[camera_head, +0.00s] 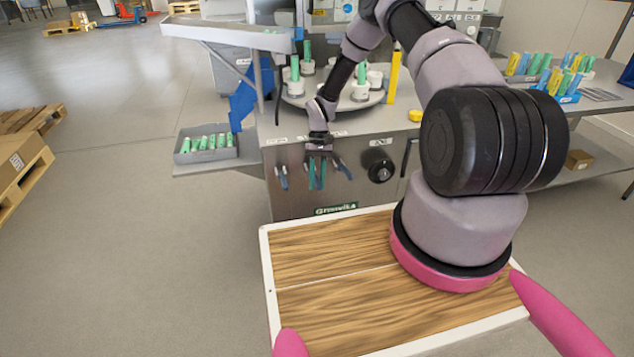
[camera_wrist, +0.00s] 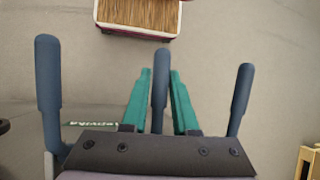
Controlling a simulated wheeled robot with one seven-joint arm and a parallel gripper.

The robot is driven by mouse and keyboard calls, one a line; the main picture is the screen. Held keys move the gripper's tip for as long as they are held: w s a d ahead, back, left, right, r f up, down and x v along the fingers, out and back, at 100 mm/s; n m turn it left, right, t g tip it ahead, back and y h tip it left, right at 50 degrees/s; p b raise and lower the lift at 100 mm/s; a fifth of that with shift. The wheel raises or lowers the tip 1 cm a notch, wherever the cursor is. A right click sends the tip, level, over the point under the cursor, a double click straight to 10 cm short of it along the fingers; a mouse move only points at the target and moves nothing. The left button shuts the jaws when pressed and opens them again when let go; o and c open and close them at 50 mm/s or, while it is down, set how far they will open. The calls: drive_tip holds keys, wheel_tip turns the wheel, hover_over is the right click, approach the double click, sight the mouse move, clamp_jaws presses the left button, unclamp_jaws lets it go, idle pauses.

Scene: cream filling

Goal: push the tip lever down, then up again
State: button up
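Three blue-grey levers stick out from the front of the steel machine. In the wrist view they are a left lever (camera_wrist: 47,90), a middle lever (camera_wrist: 160,78) and a right lever (camera_wrist: 240,98). In the head view the outer two show as the left lever (camera_head: 283,178) and right lever (camera_head: 344,170). My gripper (camera_head: 317,187) points down at the machine front. Its green fingers (camera_wrist: 160,75) lie on either side of the middle lever, close against it, and look shut on it. The lever's end reaches past the fingertips. No label shows which is the tip lever.
A round black knob (camera_head: 381,171) is right of the levers. A turntable (camera_head: 290,98) with white cups stands above them. A grey tray (camera_head: 207,155) of green pieces is at the left.

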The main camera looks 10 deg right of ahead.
drive_tip(key=shift+o, duration=1.1)
